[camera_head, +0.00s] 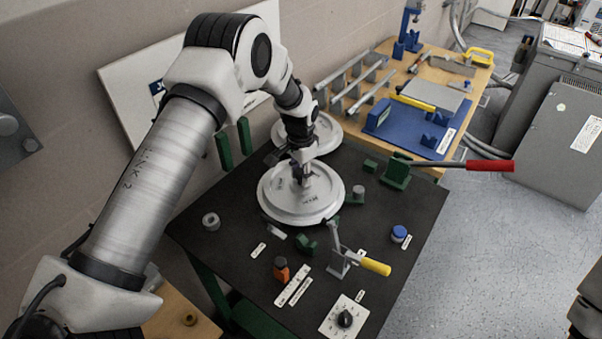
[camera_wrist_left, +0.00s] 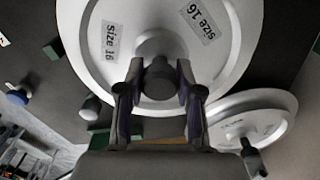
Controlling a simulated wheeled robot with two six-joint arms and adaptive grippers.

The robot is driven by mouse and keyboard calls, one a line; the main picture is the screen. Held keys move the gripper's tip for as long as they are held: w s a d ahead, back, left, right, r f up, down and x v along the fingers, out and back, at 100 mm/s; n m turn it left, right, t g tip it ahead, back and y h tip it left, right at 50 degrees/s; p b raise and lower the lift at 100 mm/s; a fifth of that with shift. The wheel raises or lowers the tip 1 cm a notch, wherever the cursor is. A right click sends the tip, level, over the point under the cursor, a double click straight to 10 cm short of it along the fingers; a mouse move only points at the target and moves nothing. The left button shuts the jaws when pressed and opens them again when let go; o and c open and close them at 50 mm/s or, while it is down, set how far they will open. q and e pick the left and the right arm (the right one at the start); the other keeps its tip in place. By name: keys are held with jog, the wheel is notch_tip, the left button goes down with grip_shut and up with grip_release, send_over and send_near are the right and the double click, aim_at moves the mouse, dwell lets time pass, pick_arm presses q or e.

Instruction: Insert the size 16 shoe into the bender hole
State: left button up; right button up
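The size 16 shoe (camera_head: 325,209) is a large pale grey disc with a central knob, lying low over the dark table. In the left wrist view the shoe (camera_wrist_left: 95,25) bears two "size 16" labels. My left gripper (camera_head: 301,178) points down at its centre; in the wrist view its fingers (camera_wrist_left: 160,88) close on either side of the knob. A second, similar disc (camera_head: 325,125) lies behind, and also shows at right in the wrist view (camera_wrist_left: 270,105). I cannot make out the bender hole. My right gripper is not in view.
A green fixture (camera_head: 397,172) with a red-handled lever stands at the table's right. A wooden bench stands behind.

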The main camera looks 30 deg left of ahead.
pick_arm(q)
jog(key=o, duration=0.4)
jog(key=shift+r, duration=0.1)
notch_tip(320, 180, up, 5)
jog(key=p, duration=0.3)
notch_tip(320, 180, up, 12)
jog(key=shift+s+f, duration=0.1)
dwell(0.4)
